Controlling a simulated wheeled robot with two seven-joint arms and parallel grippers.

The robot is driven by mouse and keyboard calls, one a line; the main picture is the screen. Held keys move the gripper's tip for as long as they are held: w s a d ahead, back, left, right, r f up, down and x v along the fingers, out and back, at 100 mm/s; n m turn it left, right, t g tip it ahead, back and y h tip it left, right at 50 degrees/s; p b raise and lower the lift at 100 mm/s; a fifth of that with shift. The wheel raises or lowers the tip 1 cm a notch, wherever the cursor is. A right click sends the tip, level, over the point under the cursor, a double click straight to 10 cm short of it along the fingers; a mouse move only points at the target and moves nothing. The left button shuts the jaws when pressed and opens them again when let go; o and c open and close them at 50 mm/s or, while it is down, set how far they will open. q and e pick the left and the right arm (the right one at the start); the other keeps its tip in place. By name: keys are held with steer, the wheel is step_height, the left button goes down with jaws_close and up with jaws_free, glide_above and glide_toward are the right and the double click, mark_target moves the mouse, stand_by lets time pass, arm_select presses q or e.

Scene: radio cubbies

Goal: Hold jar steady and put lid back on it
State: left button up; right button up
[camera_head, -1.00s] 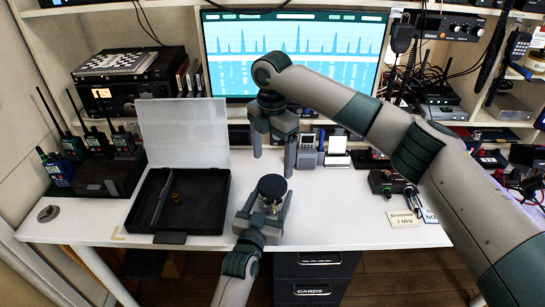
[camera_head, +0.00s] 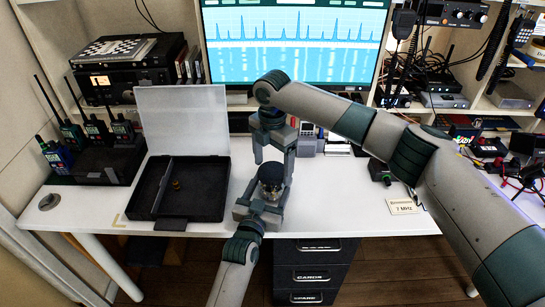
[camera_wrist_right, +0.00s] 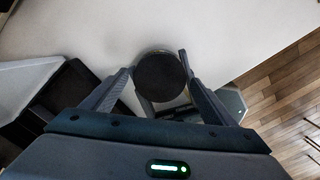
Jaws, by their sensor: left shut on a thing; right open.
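A small clear jar (camera_head: 270,193) stands at the front of the white desk. My left gripper (camera_head: 264,201) is shut on its body from the front. A round dark lid (camera_head: 271,173) sits on top of the jar; I cannot tell whether it is fully seated. My right gripper (camera_head: 273,158) reaches down from above and behind, open, with its fingers either side of the lid. In the right wrist view the lid (camera_wrist_right: 160,76) lies between the open fingers, with a slight gap at the right finger.
An open black case (camera_head: 212,196) with a raised pale lid lies left of the jar. Handheld radios (camera_head: 98,132) stand further left. A monitor (camera_head: 294,48) is behind. A small card (camera_head: 402,206) lies to the right. The desk's front edge is close to the jar.

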steer(key=shift+f, duration=0.25)
steer(key=c, duration=1.1)
steer(key=shift+o, duration=0.2)
steer(key=m, duration=1.6)
steer(key=shift+a, duration=0.1)
steer(key=m, duration=0.3)
steer(key=shift+m, duration=0.4)
steer(key=m, duration=0.4)
steer(key=o, duration=1.2)
